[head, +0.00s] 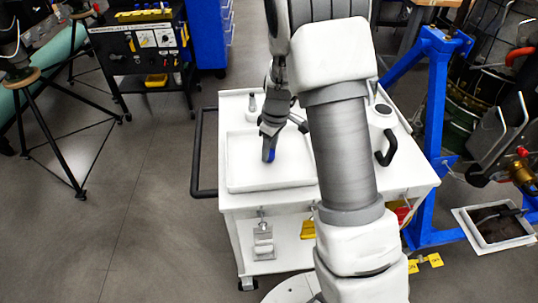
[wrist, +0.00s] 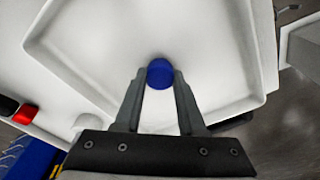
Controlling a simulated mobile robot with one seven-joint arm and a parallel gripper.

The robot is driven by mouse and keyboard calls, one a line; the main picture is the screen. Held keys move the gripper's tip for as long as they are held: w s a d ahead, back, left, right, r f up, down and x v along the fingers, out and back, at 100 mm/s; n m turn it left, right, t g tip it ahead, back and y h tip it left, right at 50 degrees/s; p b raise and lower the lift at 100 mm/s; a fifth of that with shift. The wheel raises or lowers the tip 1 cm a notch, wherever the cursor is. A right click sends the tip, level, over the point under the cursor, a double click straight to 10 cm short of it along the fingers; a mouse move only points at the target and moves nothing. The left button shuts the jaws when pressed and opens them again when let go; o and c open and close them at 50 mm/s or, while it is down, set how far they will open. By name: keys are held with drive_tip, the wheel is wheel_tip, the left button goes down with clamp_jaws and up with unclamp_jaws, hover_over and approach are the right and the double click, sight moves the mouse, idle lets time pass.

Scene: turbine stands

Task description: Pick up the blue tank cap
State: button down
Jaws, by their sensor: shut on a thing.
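The blue tank cap (wrist: 160,74) shows as a round blue top between the tips of my gripper (wrist: 158,88) in the wrist view. In the head view the cap (head: 269,155) is a small blue piece at the lower end of my gripper (head: 268,146). The fingers are shut on the cap. Both are over the white tray (head: 245,184) on the white cart. I cannot tell whether the cap still touches the tray floor.
The white cart (head: 402,185) has a black handle (head: 195,152) on its left. A white container with a black handle (head: 386,148) stands right of my arm. A blue stand (head: 433,130) is close on the right. The floor to the left is free up to a tripod (head: 45,130).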

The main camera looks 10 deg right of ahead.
drive_tip(key=shift+r, duration=0.15)
idle(0.3)
wheel_tip(320, 180, up, 4)
drive_tip(key=shift+r+p, duration=0.25)
drive_tip(key=shift+p, duration=0.1)
drive_tip(key=s+d+r, duration=0.5)
drive_tip(key=d+r, duration=0.1)
drive_tip(key=d, duration=0.4)
drive_tip(key=shift+s+d+r, duration=0.15)
drive_tip(key=shift+s+d, duration=0.05)
drive_tip(key=c, duration=1)
unclamp_jaws()
clamp_jaws()
